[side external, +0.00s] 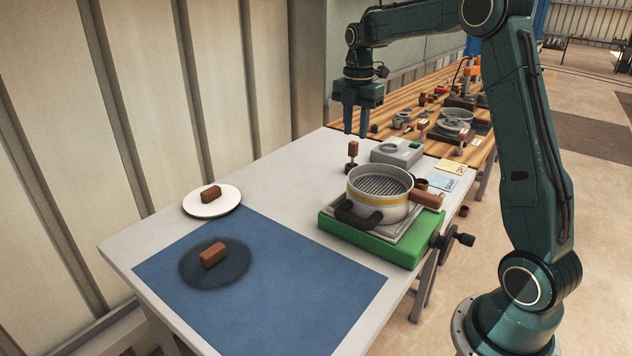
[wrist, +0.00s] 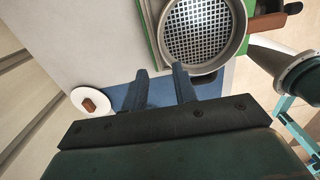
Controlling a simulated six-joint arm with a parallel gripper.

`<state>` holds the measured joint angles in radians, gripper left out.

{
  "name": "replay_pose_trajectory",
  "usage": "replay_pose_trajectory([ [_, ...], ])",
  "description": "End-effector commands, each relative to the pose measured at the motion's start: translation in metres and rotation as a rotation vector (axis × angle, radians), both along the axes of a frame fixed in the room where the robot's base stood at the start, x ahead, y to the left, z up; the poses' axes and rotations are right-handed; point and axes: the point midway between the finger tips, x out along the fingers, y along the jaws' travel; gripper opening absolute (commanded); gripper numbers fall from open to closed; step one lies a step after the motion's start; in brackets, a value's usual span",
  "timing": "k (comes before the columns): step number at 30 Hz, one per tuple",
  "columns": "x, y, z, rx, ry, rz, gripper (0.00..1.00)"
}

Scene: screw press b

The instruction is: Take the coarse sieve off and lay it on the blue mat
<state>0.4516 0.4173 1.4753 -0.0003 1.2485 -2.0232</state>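The coarse sieve (side external: 381,187) is a round metal ring with a mesh floor, a yellow band and a brown handle. It sits on a green-based press (side external: 370,243) at the table's right side. In the wrist view the sieve (wrist: 205,30) shows its square-holed mesh at the top. The blue mat (side external: 290,300) covers the near part of the table; part of it shows between my fingers in the wrist view. My gripper (side external: 362,134) is open and empty, raised above the table behind the sieve. Its fingers (wrist: 161,70) stand apart.
A dark disc (side external: 238,264) with a brown grip lies on the mat. A white disc (side external: 228,203) with a similar grip lies at its far edge. A grey box (side external: 397,151) and a small brown-handled tool (side external: 352,152) stand behind the sieve. The mat's right part is clear.

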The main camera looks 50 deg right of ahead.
Motion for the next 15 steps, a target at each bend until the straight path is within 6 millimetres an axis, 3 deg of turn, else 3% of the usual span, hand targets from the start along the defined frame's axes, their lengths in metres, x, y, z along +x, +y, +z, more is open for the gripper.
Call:
replay_pose_trajectory([
  [15, -0.001, 0.000, -0.070, 0.002, 0.003, -0.001, 0.28],
])
